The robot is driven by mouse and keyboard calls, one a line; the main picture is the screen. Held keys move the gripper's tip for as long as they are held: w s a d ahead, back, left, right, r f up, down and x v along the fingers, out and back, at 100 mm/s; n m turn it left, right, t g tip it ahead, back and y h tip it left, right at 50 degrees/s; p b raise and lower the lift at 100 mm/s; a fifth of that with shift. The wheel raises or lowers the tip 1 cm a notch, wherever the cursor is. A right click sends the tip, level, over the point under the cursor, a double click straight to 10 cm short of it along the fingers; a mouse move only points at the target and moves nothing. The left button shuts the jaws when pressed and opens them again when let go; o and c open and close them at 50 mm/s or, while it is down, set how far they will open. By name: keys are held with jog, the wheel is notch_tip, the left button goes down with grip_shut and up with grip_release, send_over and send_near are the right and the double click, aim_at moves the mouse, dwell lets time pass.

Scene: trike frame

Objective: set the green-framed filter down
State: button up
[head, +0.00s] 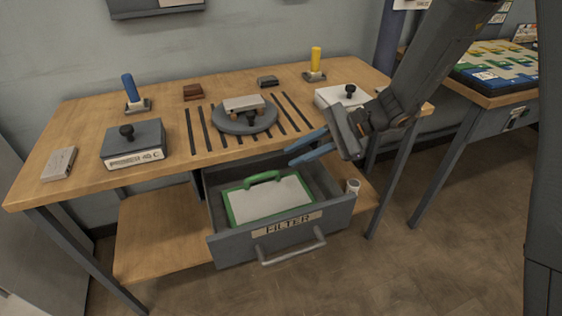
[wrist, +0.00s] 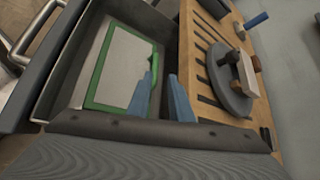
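The green-framed filter (head: 280,196), a pale panel with a green border and green handle, lies flat inside the open drawer (head: 337,211) labelled FILTER. It also shows in the wrist view (wrist: 120,62), where one blue finger overlaps part of the handle. My gripper (head: 291,157) is open, with its two blue fingers apart and nothing held between them. It is above the drawer's right side, to the right of and higher than the handle (head: 262,177). In the wrist view the gap between my gripper's fingers (wrist: 161,76) is empty.
The workbench (head: 80,115) above the drawer carries a grey round turntable (head: 245,122), a grey labelled box (head: 133,143), a white knobbed box (head: 340,97), and blue (head: 130,88) and yellow (head: 316,60) upright handles. A white cup-like item (head: 352,187) stands beside the drawer.

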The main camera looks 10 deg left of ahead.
jog(key=shift+v, duration=2.3)
jog(key=s+d+n+h, duration=0.2)
jog(key=s+d, duration=0.4)
jog(key=d, duration=0.4)
jog(key=s+d+r+n+t+h, duration=0.1)
jog(key=s+d+n+h, duration=0.1)
jog(key=s+d+h, duration=0.3)
jog(key=s+d+n+t+h, duration=0.1)
jog(key=s+d+h, duration=0.3)
jog(key=d, duration=1)
jog(key=s+n, duration=0.1)
jog(key=s, duration=0.1)
jog(key=shift+s+d+r, duration=0.3)
jog(key=shift+s, duration=0.05)
jog(key=a+r+n+p, duration=0.3)
jog(key=a+r+p, duration=0.1)
jog(key=a+p, duration=0.3)
